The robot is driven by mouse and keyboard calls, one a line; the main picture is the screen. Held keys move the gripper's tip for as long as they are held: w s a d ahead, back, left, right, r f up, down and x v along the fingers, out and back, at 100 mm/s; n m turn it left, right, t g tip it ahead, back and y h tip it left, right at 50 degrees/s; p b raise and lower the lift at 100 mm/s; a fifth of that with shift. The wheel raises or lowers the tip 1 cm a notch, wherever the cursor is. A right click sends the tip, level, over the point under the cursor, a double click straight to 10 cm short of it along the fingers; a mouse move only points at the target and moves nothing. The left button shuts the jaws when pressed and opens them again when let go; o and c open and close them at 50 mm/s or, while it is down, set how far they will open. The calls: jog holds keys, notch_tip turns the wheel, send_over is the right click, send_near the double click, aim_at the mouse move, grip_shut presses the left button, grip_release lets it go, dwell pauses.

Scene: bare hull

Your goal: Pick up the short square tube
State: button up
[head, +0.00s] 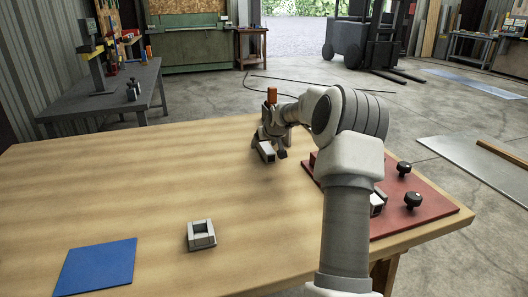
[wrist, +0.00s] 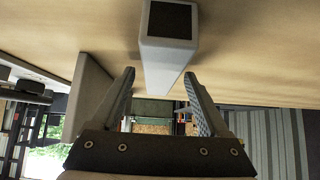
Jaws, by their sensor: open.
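A light grey square tube (wrist: 168,58) with a dark square end shows in the wrist view, at the table top. It lies in line with the gap between the fingers of my gripper (wrist: 160,76). The fingers are apart, one on each side, and I see no grip on it. In the head view my gripper (head: 272,152) is low over the far part of the table. There the tube is hard to tell from the grey fingers. A small grey block (head: 201,234) with a square hollow stands nearer, clear of my gripper.
A blue mat (head: 96,266) lies at the front left of the wooden table (head: 120,190). A red board (head: 437,208) with black knobs is at the right edge, partly behind my arm. A grey slab (wrist: 88,95) stands beside the fingers in the wrist view. The left table area is clear.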

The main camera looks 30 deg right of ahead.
jog(key=shift+w+f, duration=0.2)
jog(key=shift+f, duration=0.05)
jog(key=shift+c, duration=0.3)
jog(key=shift+r, duration=0.1)
grip_shut()
